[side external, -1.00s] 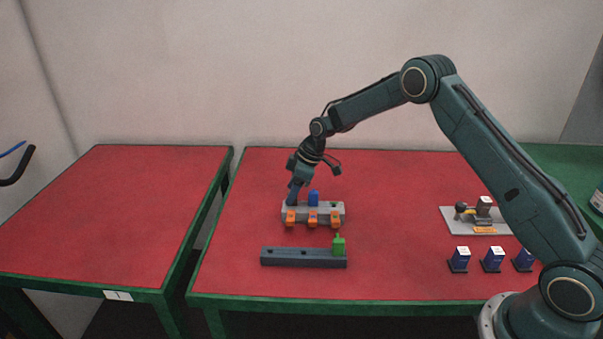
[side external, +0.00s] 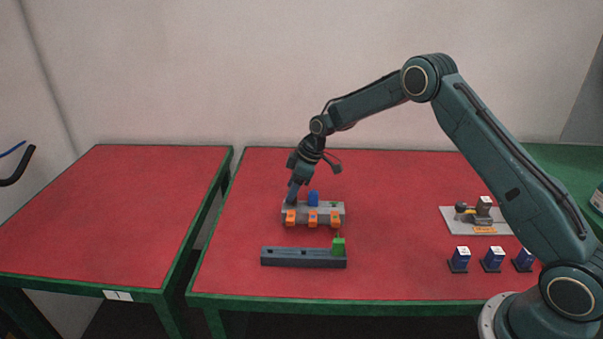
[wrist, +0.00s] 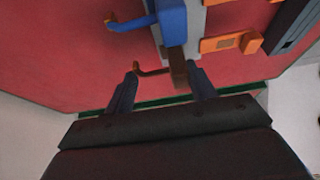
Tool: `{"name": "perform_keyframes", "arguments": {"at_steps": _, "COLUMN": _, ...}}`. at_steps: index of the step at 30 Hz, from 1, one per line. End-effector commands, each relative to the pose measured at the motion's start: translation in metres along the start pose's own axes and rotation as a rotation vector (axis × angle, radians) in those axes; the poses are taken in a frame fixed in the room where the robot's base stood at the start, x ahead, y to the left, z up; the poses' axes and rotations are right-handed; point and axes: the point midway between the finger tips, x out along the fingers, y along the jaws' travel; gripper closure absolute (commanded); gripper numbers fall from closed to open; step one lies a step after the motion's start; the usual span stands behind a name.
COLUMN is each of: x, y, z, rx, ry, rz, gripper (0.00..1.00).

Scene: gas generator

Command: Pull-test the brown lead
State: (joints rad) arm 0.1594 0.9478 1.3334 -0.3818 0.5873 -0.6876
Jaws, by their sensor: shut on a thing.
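The brown lead (wrist: 178,72) stands at the left end of the grey terminal block (side external: 325,207), next to the blue lead (side external: 313,198). My gripper (side external: 292,200) points down at that end and is shut on the brown lead. In the wrist view my gripper's fingers (wrist: 163,72) lie either side of the brown lead, whose bent tail sticks out to the left. The blue lead's body (wrist: 172,22) stands in the block beside it. Orange levers (side external: 313,219) line the block's front. In the side view my fingers hide most of the brown lead.
A dark rack (side external: 295,257) in front of the block holds a green lead (side external: 338,246) at its right end. A grey plate with small parts (side external: 458,226) and several blue boxes (side external: 492,259) stand to the right. The red table left of the block is clear.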

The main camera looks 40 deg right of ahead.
Motion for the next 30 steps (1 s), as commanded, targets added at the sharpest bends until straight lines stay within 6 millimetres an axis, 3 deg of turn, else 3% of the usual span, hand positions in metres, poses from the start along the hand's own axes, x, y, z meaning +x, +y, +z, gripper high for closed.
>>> {"name": "perform_keyframes", "arguments": {"at_steps": 30, "x": -0.0057, "y": 0.0000, "z": -0.0024, "rx": 0.000, "ry": 0.000, "rz": 0.000, "gripper": 0.72}}
